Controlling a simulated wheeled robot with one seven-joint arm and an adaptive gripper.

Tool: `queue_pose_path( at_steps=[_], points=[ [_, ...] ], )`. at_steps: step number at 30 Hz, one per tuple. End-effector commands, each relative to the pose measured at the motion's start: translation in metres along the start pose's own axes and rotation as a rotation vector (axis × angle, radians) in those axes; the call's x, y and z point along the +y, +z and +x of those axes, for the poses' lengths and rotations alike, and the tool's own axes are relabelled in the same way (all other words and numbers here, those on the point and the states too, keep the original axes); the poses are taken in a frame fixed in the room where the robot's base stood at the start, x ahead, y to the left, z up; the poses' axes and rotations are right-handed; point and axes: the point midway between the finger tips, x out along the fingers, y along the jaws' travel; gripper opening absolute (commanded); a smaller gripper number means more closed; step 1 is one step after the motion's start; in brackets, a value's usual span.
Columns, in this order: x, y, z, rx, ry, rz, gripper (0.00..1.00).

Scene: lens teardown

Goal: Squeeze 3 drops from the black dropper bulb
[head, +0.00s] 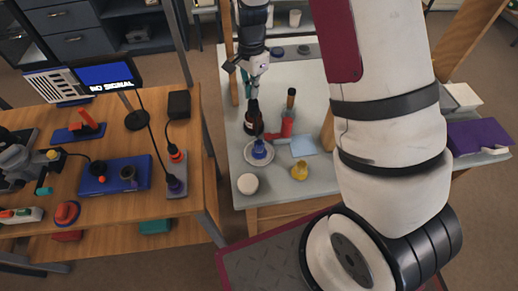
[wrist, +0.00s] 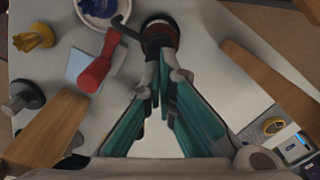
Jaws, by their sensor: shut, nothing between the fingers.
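A dark bottle with a pale label band (head: 252,118) stands upright on the light table, next to a white saucer. In the wrist view, a dark round top with a reddish-brown body (wrist: 160,28) shows just beyond the fingertips; I take it for the same bottle. I cannot clearly pick out the black dropper bulb on it. My gripper (head: 254,84) points down just above the bottle. In the wrist view my gripper (wrist: 163,72) has its teal-padded fingers together and empty. Whether the fingertips touch the bottle top I cannot tell.
The white saucer (head: 250,158) holds a blue object (head: 259,150). A red object (head: 287,124), a pale blue square (head: 303,145), a yellow object (head: 300,171) and a white round piece (head: 248,184) are close by. A wooden bench (head: 190,215) with a monitor (head: 105,76) stands left.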

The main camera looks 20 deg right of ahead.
Motion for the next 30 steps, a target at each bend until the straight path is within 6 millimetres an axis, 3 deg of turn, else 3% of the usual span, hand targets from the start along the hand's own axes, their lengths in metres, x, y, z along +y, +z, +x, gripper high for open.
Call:
queue_pose_path(
  at_steps=[30],
  points=[
    [0.0, 0.0, 0.03, -0.001, 0.001, 0.0, 0.0]
  ],
)
